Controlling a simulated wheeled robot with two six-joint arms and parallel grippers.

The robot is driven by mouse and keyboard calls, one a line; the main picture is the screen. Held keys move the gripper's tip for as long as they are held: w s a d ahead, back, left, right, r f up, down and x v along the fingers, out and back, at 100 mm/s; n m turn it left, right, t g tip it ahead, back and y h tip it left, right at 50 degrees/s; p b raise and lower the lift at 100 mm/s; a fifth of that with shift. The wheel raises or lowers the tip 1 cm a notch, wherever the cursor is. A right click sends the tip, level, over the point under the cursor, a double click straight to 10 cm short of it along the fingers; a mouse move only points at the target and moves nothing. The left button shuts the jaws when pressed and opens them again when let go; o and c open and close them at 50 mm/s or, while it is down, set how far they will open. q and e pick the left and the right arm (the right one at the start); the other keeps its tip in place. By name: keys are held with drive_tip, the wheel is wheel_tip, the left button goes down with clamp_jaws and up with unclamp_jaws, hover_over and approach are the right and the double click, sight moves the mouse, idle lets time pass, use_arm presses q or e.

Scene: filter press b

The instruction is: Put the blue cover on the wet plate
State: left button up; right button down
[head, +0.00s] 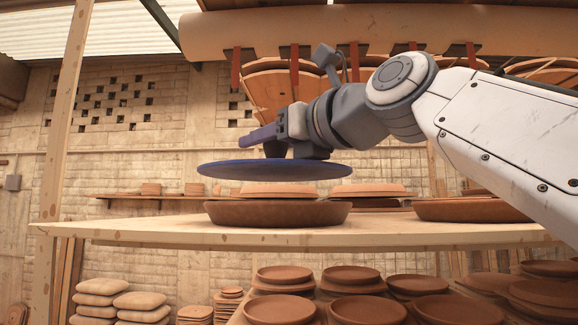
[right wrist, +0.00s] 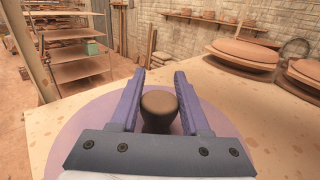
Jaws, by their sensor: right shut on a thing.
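The blue cover (head: 275,171) is a thin, wide disc held almost level in the head view. My right gripper (head: 262,137) is above it and shut on its knob. In the right wrist view the dark round knob (right wrist: 160,108) is between the two purple fingers of my right gripper (right wrist: 159,80), with the disc spread below. A dark brown plate (head: 278,213), likely the wet plate, sits on the wooden board under the cover, with a gap between them. In the wrist view the cover hides what is beneath. My left gripper is not in view.
Several clay plates (head: 365,310) stand below. A wooden post (head: 62,130) rises at the left. The board's left part is clear.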

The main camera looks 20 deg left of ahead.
drive_tip(key=shift+s+d+f, duration=0.2)
drive_tip(key=shift+f, duration=0.15)
drive_tip(key=shift+w+f+b, duration=0.1)
drive_tip(key=shift+f+b, duration=0.2)
drive_tip(key=shift+f, duration=1.1)
drive_tip(key=shift+f, duration=0.2)
drive_tip(key=shift+c, duration=1.9)
unclamp_jaws()
drive_tip(key=shift+r, duration=0.2)
